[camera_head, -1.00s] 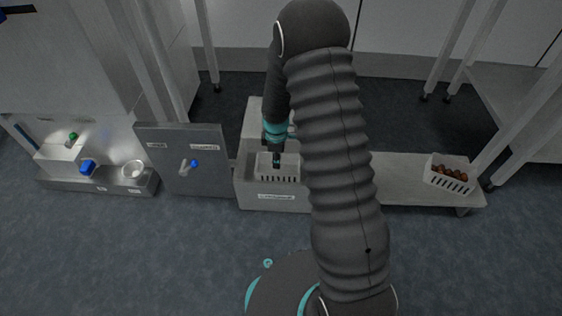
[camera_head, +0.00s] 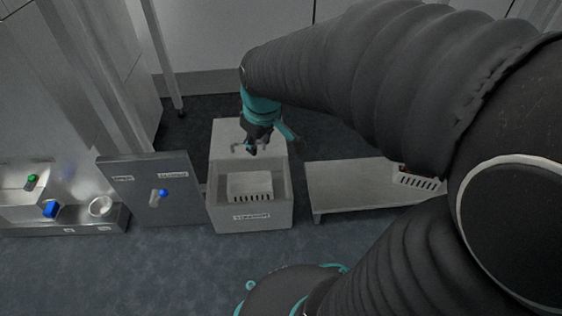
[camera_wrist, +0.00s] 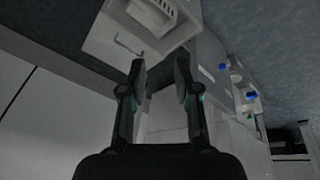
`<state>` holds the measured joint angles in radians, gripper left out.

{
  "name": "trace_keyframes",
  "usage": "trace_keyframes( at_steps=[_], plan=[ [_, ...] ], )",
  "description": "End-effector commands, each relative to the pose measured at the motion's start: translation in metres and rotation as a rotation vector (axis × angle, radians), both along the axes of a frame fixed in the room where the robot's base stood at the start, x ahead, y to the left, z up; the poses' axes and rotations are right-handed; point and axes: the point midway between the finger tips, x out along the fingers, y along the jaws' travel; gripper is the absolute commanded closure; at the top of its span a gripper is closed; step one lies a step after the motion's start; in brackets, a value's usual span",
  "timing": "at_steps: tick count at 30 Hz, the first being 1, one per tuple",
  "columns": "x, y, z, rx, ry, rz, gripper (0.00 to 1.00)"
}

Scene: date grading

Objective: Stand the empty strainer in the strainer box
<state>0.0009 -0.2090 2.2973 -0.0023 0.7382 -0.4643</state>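The strainer box (camera_head: 222,215) is a pale grey box with a label on its front, low on the floor in the middle of the head view. Its lid (camera_head: 222,135) stands open at the back. The white slotted strainer (camera_head: 250,182) sits inside the box, looking upright and empty; it also shows in the wrist view (camera_wrist: 150,14). My gripper (camera_head: 250,150) is above and behind the strainer, in front of the lid, and apart from the strainer. In the wrist view my gripper (camera_wrist: 160,66) has its fingers spread with nothing between them.
A low bench (camera_head: 345,185) stands to the right, with a slotted white basket (camera_head: 418,182) partly hidden by my arm. A grey panel (camera_head: 140,195) with a blue-knobbed handle is left of the box. Further left is a metal unit with a round white cup (camera_head: 101,207).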

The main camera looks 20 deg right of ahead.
Motion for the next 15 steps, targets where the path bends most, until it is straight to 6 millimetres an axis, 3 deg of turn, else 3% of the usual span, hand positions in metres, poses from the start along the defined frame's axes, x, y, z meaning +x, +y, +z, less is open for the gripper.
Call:
trace_keyframes(
  at_steps=[6,15],
  plan=[
    [-0.059,-0.001,0.037,0.066,-0.079,-0.176,0.69],
    [-0.124,-0.001,0.057,0.159,-0.158,-0.377,0.69]
  ],
)
